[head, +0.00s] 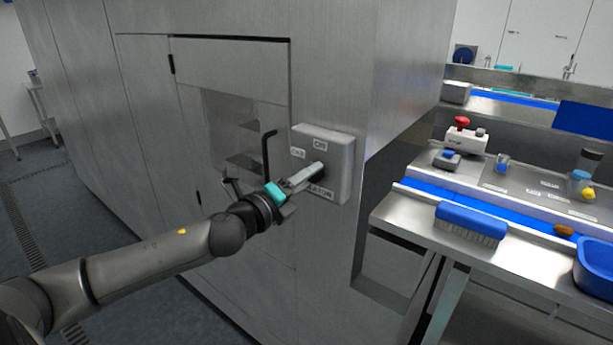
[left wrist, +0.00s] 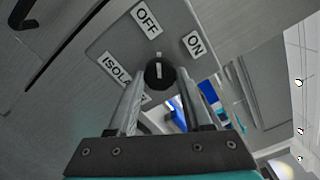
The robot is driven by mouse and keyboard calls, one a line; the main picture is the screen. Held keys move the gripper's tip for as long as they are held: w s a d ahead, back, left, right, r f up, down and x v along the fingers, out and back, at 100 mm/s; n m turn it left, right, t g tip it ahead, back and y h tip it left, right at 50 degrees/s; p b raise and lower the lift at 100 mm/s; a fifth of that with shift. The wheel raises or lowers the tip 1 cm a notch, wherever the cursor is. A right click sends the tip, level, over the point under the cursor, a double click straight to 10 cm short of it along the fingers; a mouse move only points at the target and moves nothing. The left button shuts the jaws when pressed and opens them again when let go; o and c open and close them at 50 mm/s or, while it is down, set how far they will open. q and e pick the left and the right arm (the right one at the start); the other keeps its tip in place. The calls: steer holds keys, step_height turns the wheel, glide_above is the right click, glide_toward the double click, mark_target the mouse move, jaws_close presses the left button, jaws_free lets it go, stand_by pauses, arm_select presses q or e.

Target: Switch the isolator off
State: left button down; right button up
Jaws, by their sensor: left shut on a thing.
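The isolator (head: 340,150) is a grey box on the steel cabinet wall, with ON at its top, OFF at its left and its name below. Its box also shows in the left wrist view (left wrist: 115,42). My left gripper (head: 312,174) reaches it from the left and is shut on the black round knob (left wrist: 160,74); the two fingers (left wrist: 158,85) lie on either side of it. The knob's white mark points up in the wrist view, closer to the OFF label than to ON. The fingers partly hide the name label. My right gripper is out of view.
A black door handle (head: 267,155) stands out from the cabinet just left of the isolator. To the right, a steel bench (head: 400,212) holds a blue brush (head: 470,222), a blue tub (head: 596,265) and a box with a red button (head: 463,136).

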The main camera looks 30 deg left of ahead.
arm_select(q)
steer(key=shift+n, duration=0.9)
steer(key=shift+c, duration=1.6)
jaws_free()
steer(key=s+a, duration=0.1)
steer(key=s, duration=1.4)
steer(key=shift+b, duration=0.35)
steer(key=shift+a, duration=0.1)
